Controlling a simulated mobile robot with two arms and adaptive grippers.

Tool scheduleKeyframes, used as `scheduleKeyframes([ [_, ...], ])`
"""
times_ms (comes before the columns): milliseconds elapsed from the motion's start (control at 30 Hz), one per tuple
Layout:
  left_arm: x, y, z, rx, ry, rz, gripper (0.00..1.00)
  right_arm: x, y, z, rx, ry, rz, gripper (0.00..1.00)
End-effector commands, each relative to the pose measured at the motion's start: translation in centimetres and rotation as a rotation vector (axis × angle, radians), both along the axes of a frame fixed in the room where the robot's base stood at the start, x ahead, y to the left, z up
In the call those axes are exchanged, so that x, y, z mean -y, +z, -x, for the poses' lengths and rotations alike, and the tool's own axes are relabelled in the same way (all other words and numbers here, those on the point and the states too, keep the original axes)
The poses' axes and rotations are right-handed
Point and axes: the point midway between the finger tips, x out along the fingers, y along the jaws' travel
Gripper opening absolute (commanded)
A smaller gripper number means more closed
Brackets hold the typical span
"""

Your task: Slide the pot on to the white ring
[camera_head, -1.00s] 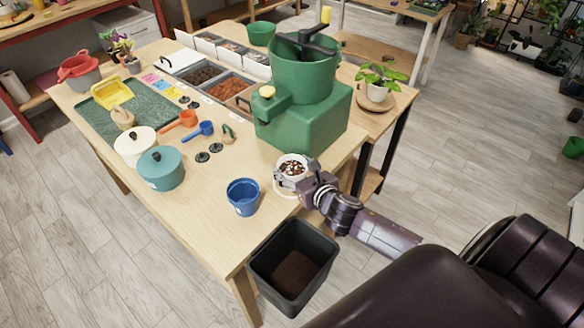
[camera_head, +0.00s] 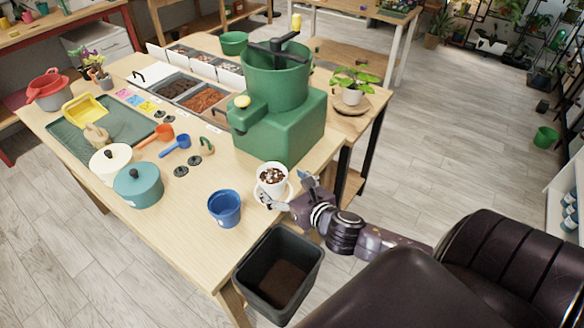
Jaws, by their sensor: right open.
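The white pot (camera_head: 272,183), filled with dark brown mix with white bits, stands upright on the table in front of the green machine. The white ring (camera_head: 289,190) shows as a thin pale curve around the pot's foot. The pot looks to be standing on it, but the pot and fingers hide much of it, so I cannot tell how well centred it is. My right gripper (camera_head: 287,193) is open at the pot's right front side. One finger is low in front of the pot, the other to its right. My left gripper is not in view.
The green machine (camera_head: 280,125) stands close behind the pot. A blue cup (camera_head: 224,208) is to its left. A dark bin (camera_head: 280,275) is below the table's front edge. A potted plant (camera_head: 353,90) stands behind at right. Tabletop near the blue cup is clear.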

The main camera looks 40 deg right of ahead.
Motion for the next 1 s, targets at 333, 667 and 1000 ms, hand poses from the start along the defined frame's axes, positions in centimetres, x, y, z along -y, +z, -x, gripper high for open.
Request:
scheduleKeyframes([
  [333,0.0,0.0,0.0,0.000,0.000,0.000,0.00,-0.4,1.6,4.7,-0.002,0.000,-0.001,0.82],
  [667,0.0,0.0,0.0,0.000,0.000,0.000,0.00,-0.4,2.0,5.4,0.001,0.000,-0.001,0.82],
  [1000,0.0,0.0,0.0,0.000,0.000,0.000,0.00,-0.4,2.0,5.3,0.000,0.000,-0.001,0.82],
])
